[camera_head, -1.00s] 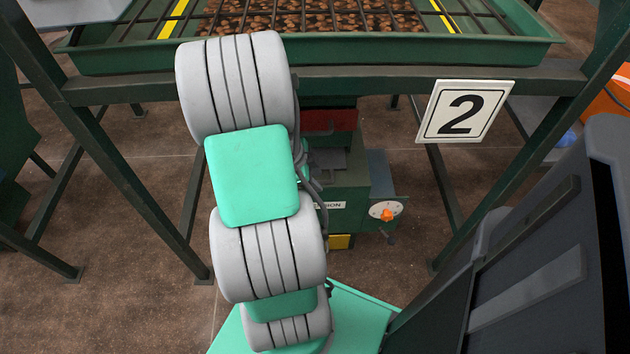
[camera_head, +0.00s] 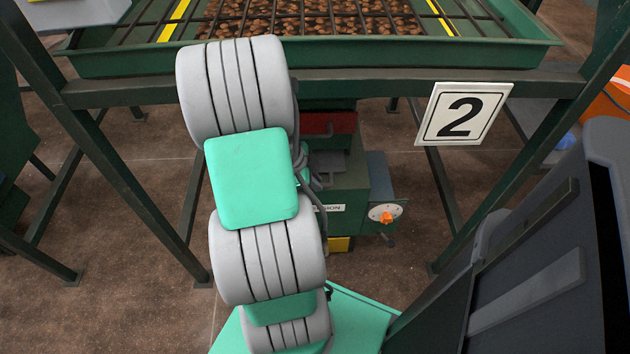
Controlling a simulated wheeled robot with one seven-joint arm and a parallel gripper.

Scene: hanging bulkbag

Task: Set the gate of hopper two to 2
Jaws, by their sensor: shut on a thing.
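Hopper two is a green hopper with a wide tray rim (camera_head: 330,58) under a black grate, marked by a white plate with a black 2 (camera_head: 463,114). Below it, mostly behind my arm, is a red part (camera_head: 330,124) above a green box (camera_head: 345,230). The box carries a partly hidden label and a small white dial with an orange knob (camera_head: 386,217). I cannot tell which part is the gate, and I cannot read a setting. My arm bends in front of the hopper; its end and my gripper are hidden behind its own links.
Dark green frame legs (camera_head: 508,182) slope down on both sides. A yellow part (camera_head: 339,244) shows low under the box. An orange object (camera_head: 606,104) lies at the far right edge. Brown floor is open left of my arm.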

